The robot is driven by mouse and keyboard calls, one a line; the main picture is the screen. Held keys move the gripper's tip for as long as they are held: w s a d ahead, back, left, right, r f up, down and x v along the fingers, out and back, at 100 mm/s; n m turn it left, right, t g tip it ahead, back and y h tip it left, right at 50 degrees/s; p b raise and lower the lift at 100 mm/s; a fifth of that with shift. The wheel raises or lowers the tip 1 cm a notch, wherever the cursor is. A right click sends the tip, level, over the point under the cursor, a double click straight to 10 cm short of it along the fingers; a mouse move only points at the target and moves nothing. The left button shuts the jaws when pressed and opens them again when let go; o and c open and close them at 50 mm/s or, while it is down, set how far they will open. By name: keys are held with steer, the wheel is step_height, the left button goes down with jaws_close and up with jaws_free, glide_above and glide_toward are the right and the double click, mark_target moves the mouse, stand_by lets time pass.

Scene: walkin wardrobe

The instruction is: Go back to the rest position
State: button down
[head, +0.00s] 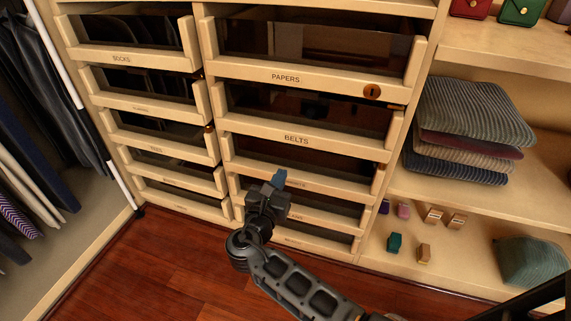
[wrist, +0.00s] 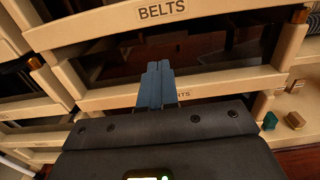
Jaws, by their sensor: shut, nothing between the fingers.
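My gripper (head: 280,178) is in front of the right column of drawers in the head view, below the belts drawer (head: 296,140). Its blue fingers also show in the wrist view (wrist: 156,82), pressed together with nothing between them. In the wrist view the fingers overlap the front of the drawer below the belts drawer and partly hide its label. I cannot tell whether they touch it. My arm reaches up from the lower right of the head view.
A papers drawer (head: 286,78) with a round brown lock is above. A socks drawer (head: 122,59) tops the left column. Shelves at right hold folded knitwear (head: 470,110) and small boxes. Clothes (head: 40,100) hang at left. The wooden floor (head: 170,265) is clear at lower left.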

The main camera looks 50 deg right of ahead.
steer(key=shift+v, duration=1.45)
steer(key=s+a+f+m+t+y, duration=0.3)
steer(key=s+a+f+m+y, duration=0.2)
steer(key=s+a+f+y, duration=0.8)
steer(key=s+a+r+m+t+y, duration=0.15)
steer(key=s+a+r+m, duration=0.3)
steer(key=s, duration=0.45)
steer(key=s+r+m+t+y, duration=0.1)
steer(key=s+r+m+t, duration=0.2)
steer(key=r, duration=0.4)
steer(key=s+a+r+m+y, duration=0.1)
steer(key=s+r+m, duration=0.35)
steer(key=r, duration=0.25)
steer(key=s+r+m+t+y, duration=0.1)
steer(key=s+r+m+t, duration=0.15)
steer(key=r+m, duration=0.35)
step_height(320, 180, up, 20)
steer(key=n+p, duration=0.1)
steer(key=p, duration=1.9)
steer(key=shift+g, duration=0.4)
